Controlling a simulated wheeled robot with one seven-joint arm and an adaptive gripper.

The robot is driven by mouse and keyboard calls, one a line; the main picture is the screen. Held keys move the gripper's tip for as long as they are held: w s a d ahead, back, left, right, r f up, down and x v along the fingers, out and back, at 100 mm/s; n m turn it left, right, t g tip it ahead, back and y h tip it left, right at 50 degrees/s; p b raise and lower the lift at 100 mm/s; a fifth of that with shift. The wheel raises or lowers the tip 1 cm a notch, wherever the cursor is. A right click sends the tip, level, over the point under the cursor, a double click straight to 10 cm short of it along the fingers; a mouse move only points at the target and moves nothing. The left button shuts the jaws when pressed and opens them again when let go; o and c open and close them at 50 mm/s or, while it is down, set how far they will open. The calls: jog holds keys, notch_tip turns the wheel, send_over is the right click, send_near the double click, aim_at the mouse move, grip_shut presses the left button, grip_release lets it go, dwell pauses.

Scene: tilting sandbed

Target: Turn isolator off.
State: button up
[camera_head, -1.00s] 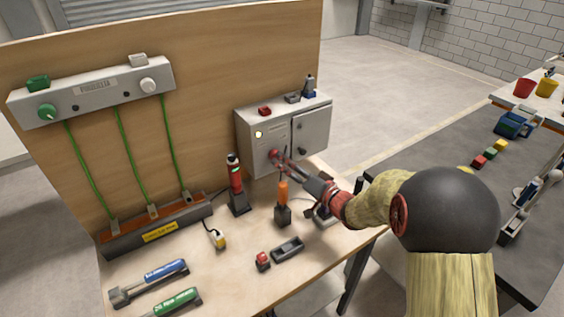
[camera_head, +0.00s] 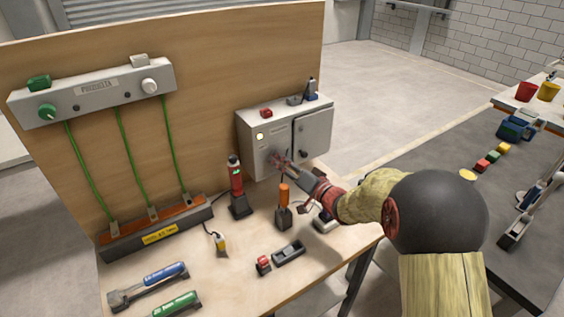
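A grey electrical cabinet (camera_head: 262,158) stands against the wooden backboard at the back right of the bench. A reddish rotary handle, which looks like the isolator, is on its left front face, largely hidden behind my gripper (camera_head: 279,160). My gripper's fingertips are at this handle, with the arm reaching in from the right. The fingers are small and blurred here, so I cannot tell whether they are shut on the handle, or which way it points. A round pale lamp (camera_head: 260,136) shows on the cabinet's front, above and left of the handle.
A red-topped device (camera_head: 237,187) and an orange-handled tool in a holder (camera_head: 284,207) stand upright just in front of the cabinet, close to my arm. A white panel (camera_head: 98,93) with green cables is at left.

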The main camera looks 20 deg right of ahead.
jog(key=c, duration=0.5)
jog(key=shift+c, duration=0.2)
jog(key=shift+a+r+n+g+h+b, duration=0.2)
jog(key=shift+n+b, duration=0.4)
jog(key=shift+n, duration=1.55)
jog(key=shift+d+f+n+g+h+b, duration=0.15)
jog(key=shift+n+h+b, duration=0.3)
jog(key=shift+n, duration=1.65)
jog(key=shift+a+r+n+g+h+b, duration=0.15)
jog(key=shift+n+b, duration=0.55)
jog(key=shift+n, duration=1.45)
jog(key=o, duration=1.2)
jog(key=shift+c, duration=0.2)
